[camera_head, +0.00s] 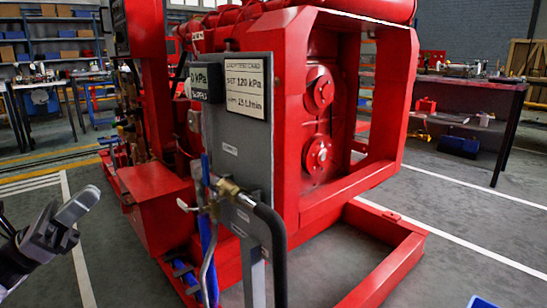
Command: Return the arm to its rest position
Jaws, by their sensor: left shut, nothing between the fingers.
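My left gripper (78,206) is at the lower left of the head view, its grey fingers together and pointing up and right. Nothing shows between them. It is in front of the red pumpset (335,125) and apart from it, with a gap of floor in the picture between the fingertips and the red frame. My right gripper is not in view.
A grey panel (236,140) stands on the pumpset, with a gauge box (205,82), a brass valve (228,190) and a black hose (272,225). A red base frame (385,270) juts forward. Workbenches (465,80) stand at right, shelves (55,45) at back left. Floor between is clear.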

